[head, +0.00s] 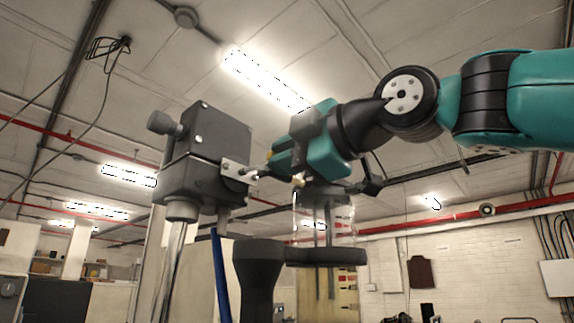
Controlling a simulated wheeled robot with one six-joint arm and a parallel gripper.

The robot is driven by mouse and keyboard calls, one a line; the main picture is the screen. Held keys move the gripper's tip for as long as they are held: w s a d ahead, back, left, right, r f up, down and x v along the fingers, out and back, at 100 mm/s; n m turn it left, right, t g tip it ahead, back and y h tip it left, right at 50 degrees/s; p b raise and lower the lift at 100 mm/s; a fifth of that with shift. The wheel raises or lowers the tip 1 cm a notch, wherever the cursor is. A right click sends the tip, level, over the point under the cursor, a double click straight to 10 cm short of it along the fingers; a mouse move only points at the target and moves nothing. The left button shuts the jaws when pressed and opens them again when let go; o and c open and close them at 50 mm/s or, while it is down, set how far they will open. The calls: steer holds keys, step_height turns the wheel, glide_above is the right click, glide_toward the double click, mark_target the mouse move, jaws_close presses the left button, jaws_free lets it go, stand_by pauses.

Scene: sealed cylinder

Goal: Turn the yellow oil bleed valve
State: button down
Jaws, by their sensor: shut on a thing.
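The yellow oil bleed valve shows only as a small yellow spot (268,155) at the tips of my gripper, beside a metal bracket on a dark grey box. My gripper (267,164) reaches in from the right, its teal body tilted and its fingers pointing left. The fingers are shut on the valve and hide most of it. The valve's turn angle cannot be made out.
The dark grey box (210,140) with a side knob stands left of my gripper. The clear cylinder (327,218) with dark end caps is close below it. A blue hose (220,275) and a dark post (258,280) rise nearby. Open room lies to the lower right.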

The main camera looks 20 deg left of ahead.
steer(key=shift+f+n+b, duration=0.35)
steer(key=shift+n+b, duration=0.2)
steer(key=shift+n, duration=0.55)
steer(key=c, duration=1.1)
jaws_free()
steer(key=shift+d, duration=0.1)
steer(key=b+v, duration=0.4)
steer(key=v, duration=1.3)
steer(key=shift+d, duration=0.1)
